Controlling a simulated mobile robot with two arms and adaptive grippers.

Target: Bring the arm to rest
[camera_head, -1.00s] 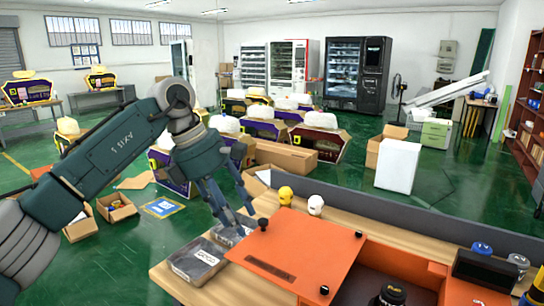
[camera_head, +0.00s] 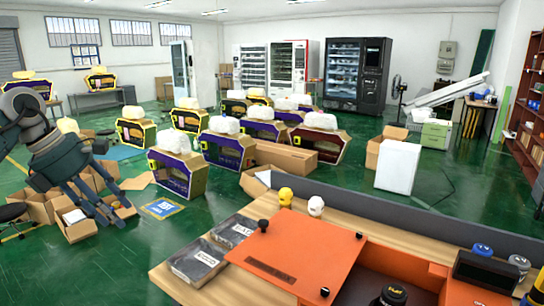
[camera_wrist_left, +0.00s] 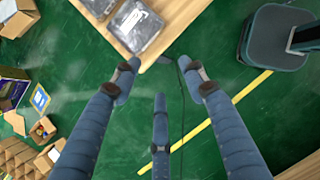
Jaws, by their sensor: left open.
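My left gripper (camera_head: 112,214) is at the left side of the head view, over the green floor and in front of some cardboard boxes. It is apart from the table. In the left wrist view its blue fingers (camera_wrist_left: 160,90) are spread, with nothing between them but floor. My right gripper does not show.
A wooden table (camera_head: 165,283) at the front right holds an orange machine (camera_head: 310,240) and two dark packages, one of them nearest its left corner (camera_head: 198,262). Open cardboard boxes (camera_head: 80,230) stand on the floor at left. Purple display units (camera_head: 178,175) stand behind.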

